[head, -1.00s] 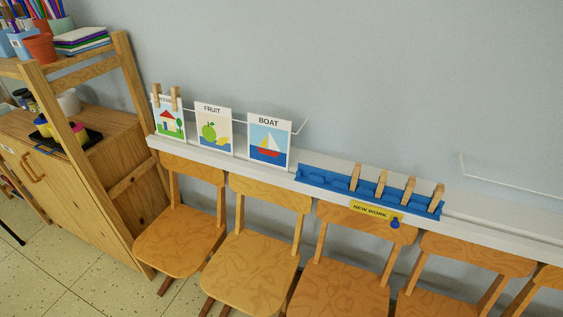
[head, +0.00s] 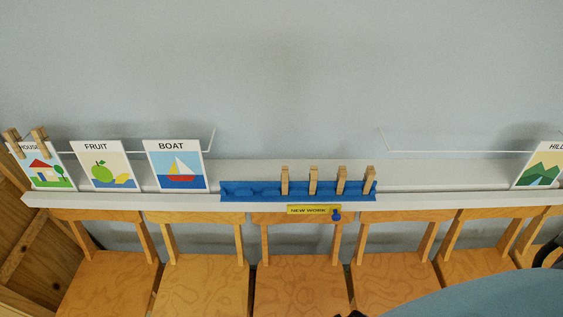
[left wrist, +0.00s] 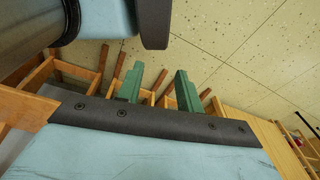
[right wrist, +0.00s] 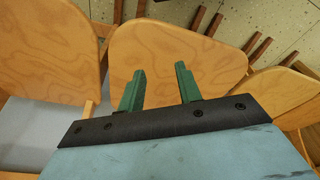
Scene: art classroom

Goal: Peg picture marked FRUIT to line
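The FRUIT picture (head: 103,165), with a green apple, stands on the white ledge at left in the head view; no peg shows on it. The HOUSE picture (head: 43,168) to its left has two wooden pegs at its top. The BOAT picture (head: 175,167) stands to its right. A thin white line (head: 290,150) runs along the wall, hard to make out in the middle. Several wooden pegs (head: 313,180) stand in a blue rack (head: 240,191). My left gripper (left wrist: 158,78) and right gripper (right wrist: 159,76) are open and empty, seen only in their wrist views, near the chairs.
Several wooden chairs (head: 203,285) stand in a row below the ledge (head: 420,201). A yellow NEW WORK label (head: 307,210) with a blue pin is on the ledge front. A HILL picture (head: 541,172) is at far right. A wooden shelf (head: 20,230) stands at left.

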